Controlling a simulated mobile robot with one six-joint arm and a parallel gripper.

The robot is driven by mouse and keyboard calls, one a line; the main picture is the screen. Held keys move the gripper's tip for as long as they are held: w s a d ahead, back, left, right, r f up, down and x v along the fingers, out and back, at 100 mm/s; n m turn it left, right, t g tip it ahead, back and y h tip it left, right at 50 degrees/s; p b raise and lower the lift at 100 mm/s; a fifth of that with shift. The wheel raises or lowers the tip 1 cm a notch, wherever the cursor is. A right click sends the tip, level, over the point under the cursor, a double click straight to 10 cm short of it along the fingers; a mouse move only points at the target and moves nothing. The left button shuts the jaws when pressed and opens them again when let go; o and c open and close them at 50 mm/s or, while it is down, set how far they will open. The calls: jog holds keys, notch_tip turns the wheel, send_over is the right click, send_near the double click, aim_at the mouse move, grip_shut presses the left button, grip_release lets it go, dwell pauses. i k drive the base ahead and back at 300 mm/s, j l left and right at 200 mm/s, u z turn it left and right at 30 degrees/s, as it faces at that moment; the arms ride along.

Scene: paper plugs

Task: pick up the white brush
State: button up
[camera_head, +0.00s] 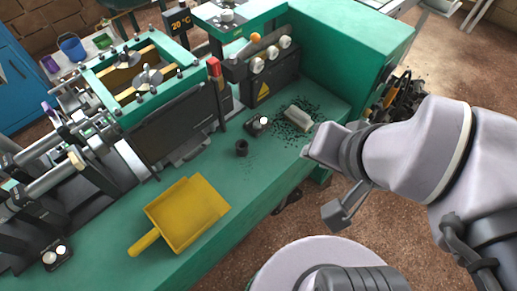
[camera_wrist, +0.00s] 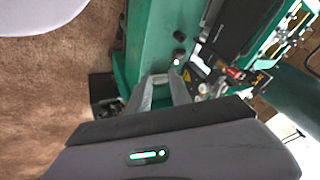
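The white brush (camera_head: 298,118) lies on the green bench top in the head view, among scattered dark bits, near the foot of the tall green housing. The fingers are not clear there.
A yellow dustpan (camera_head: 187,214) lies on the bench's front part. A small black ring-like part (camera_head: 242,147) and a black button box (camera_head: 258,125) stand left of the brush. Brown floor lies in front.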

aim_at(302, 121)
jog(key=i+l+u, duration=0.3)
jog(key=l+u, duration=0.15)
jog(key=i+l+u, duration=0.2)
jog(key=l, duration=0.25)
jog(key=l+u, duration=0.25)
jog(key=i+l, duration=0.05)
